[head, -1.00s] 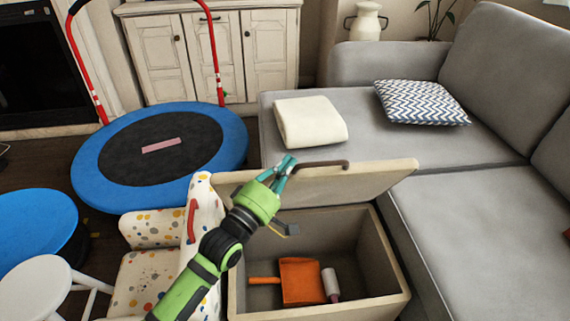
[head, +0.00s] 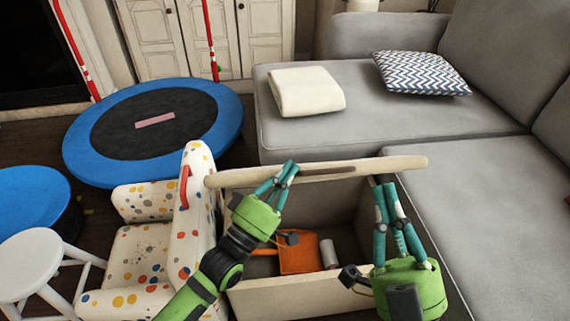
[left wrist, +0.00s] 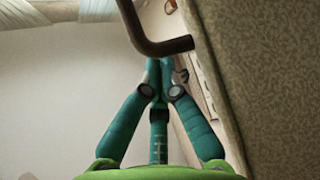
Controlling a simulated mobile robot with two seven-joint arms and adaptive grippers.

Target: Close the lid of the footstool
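The footstool is an open beige box (head: 290,301) in the head view. Its lid (head: 240,178) is raised and seen almost edge-on above the opening. The dark handle (head: 328,169) is at the lid's front; it also shows close up in the left wrist view (left wrist: 150,45). My left gripper (head: 289,165) is at the lid, left of the handle. Its fingers look closed together just past the handle, with nothing seen between them; contact is unclear. My right gripper (head: 384,184) points up with its tips by the lid's right part; its finger gap is unclear.
An orange dustpan (head: 298,256) and a white roller (head: 329,254) lie inside the box. A spotted chair (head: 140,255) stands close on the left, with a white stool (head: 35,263) beyond. A grey sofa (head: 470,235) borders the right. A blue trampoline (head: 85,165) is behind.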

